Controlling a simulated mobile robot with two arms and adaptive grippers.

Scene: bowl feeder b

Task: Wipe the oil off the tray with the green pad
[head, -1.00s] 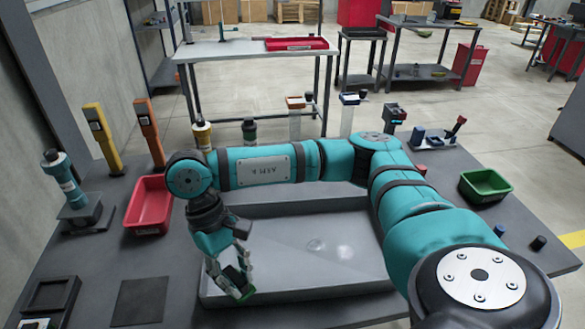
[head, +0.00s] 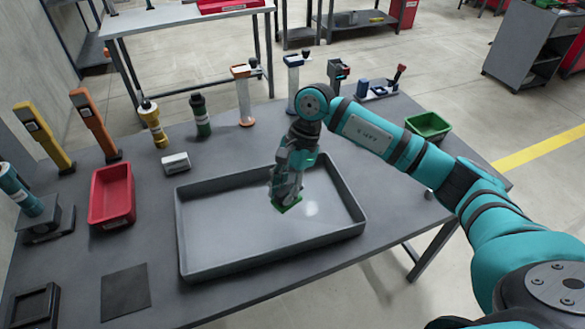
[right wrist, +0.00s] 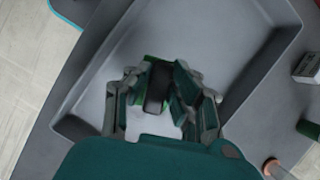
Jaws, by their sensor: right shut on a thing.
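The grey tray (head: 222,246) lies on the dark table, a wide shallow box with raised walls. My right gripper (head: 287,196) is inside it, right of its middle, pointing down. It is shut on the green pad (head: 288,205), whose edge shows below the fingers at the tray floor; whether it touches the floor I cannot tell. The right wrist view shows the pad (right wrist: 147,60) between the fingers, mostly hidden. A pale shiny spot of oil (head: 311,208) shows on the tray floor just right of the pad. My left gripper is not in view.
A red bin (head: 112,196) stands left of the tray, and a small white-grey block (head: 176,163) behind it. Several bottles and tools line the back of the table. A green bin (head: 429,126) stands at the back right. A dark flat square (head: 125,292) lies at front left.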

